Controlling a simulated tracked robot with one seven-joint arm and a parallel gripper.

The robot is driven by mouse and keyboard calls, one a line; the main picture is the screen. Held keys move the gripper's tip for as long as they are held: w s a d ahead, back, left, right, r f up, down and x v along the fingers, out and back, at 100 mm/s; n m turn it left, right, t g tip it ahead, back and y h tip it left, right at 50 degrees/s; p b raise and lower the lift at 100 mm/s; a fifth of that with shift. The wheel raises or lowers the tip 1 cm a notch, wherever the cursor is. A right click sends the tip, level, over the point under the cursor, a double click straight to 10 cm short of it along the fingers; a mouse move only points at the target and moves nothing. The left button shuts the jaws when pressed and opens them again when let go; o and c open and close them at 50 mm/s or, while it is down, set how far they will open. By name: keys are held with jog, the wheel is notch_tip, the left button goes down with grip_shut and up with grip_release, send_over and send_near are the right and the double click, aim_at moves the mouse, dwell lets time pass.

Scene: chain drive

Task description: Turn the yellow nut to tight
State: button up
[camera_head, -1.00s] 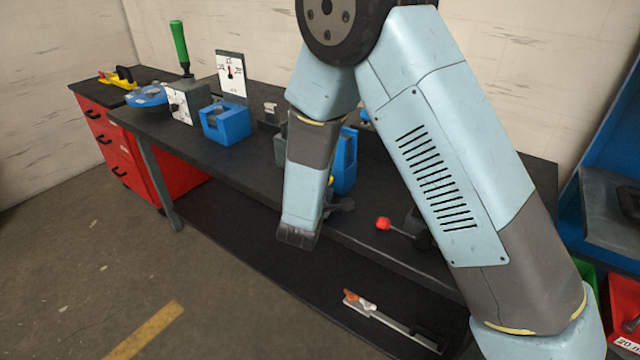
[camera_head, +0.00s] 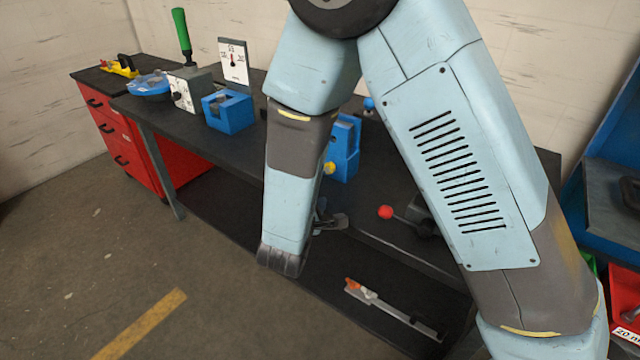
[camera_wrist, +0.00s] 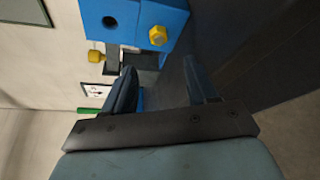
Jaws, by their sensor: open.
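The yellow nut (camera_wrist: 158,35) is a six-sided piece on the face of a blue block (camera_wrist: 132,40) at the top of the wrist view. In the head view the nut (camera_head: 329,168) shows small at the lower left of the upright blue block (camera_head: 344,145), partly behind my arm. A second yellow piece (camera_wrist: 96,56) sits left of the block in the wrist view. My gripper (camera_wrist: 160,86) is open and empty, apart from the nut, which lies beyond the gap between its fingers. In the head view its dark fingers (camera_head: 330,219) are below the nut, partly hidden by my arm.
The dark bench (camera_head: 240,148) carries another blue block (camera_head: 228,110), a green-handled device (camera_head: 182,35) and a white dial plate (camera_head: 234,62). A red-knobbed lever (camera_head: 386,212) sticks out right of my gripper. A tool (camera_head: 390,308) lies on the lower shelf.

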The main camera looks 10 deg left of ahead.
jog(key=shift+s+r, duration=0.2)
jog(key=shift+s, duration=1.05)
